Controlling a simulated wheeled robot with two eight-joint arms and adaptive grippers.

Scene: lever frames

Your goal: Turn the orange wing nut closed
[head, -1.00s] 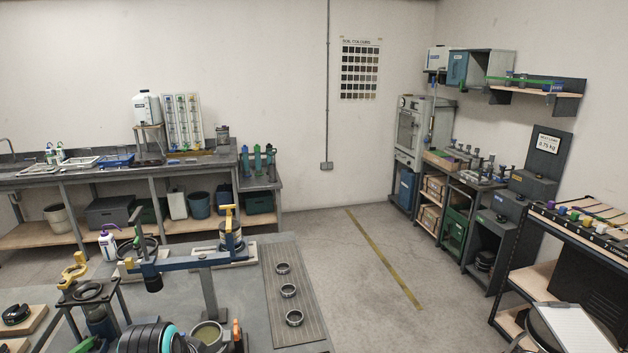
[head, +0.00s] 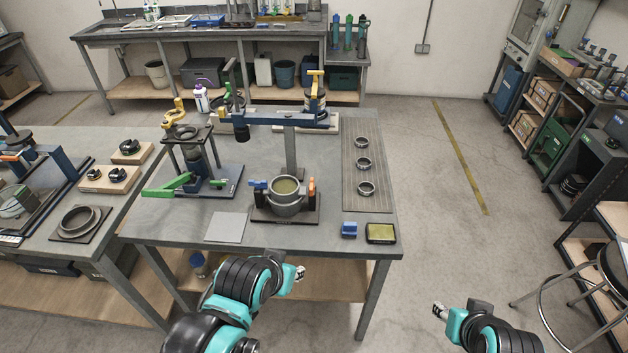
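The orange wing nut (head: 311,190) stands on the right side of a round grey mould (head: 286,198) on a dark base plate on the middle table. A blue wing nut (head: 258,184) sits on the mould's left side. My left gripper (head: 298,272) is in front of the table's near edge, below and apart from the orange wing nut in the picture. My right gripper (head: 439,311) is over the floor to the right of the table, far from the nut. Both are small in view, and I cannot tell whether their fingers are open or shut.
A green-handled press (head: 200,170) stands left of the mould, with a blue overhead beam (head: 285,118) behind it. A grey plate (head: 227,227), a blue block (head: 349,230) and a yellow pad (head: 381,233) lie near the front edge. Rings (head: 363,163) lie on a mat at right.

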